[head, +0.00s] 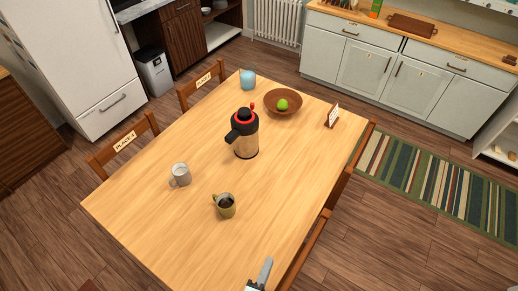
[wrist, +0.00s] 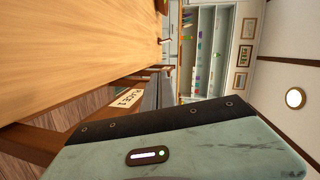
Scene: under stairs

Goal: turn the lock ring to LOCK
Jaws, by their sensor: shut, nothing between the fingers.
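A tan and black vacuum jug (head: 246,142) stands upright near the middle of the wooden table (head: 150,215). A red ring (head: 245,116) goes round its dark top, with a small red knob beside it. Any LOCK mark on the ring is too small to read. My gripper (head: 264,270) shows at the bottom edge of the head view, over the near end of the table. It is shut and empty, well apart from the jug. The wrist view shows the table (wrist: 80,50) turned on its side; the jug and its ring are not in it.
A blue cup (head: 247,79), a brown bowl (head: 273,104) with a green fruit and a small sign (head: 332,116) stand farther back. Chairs line the table.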

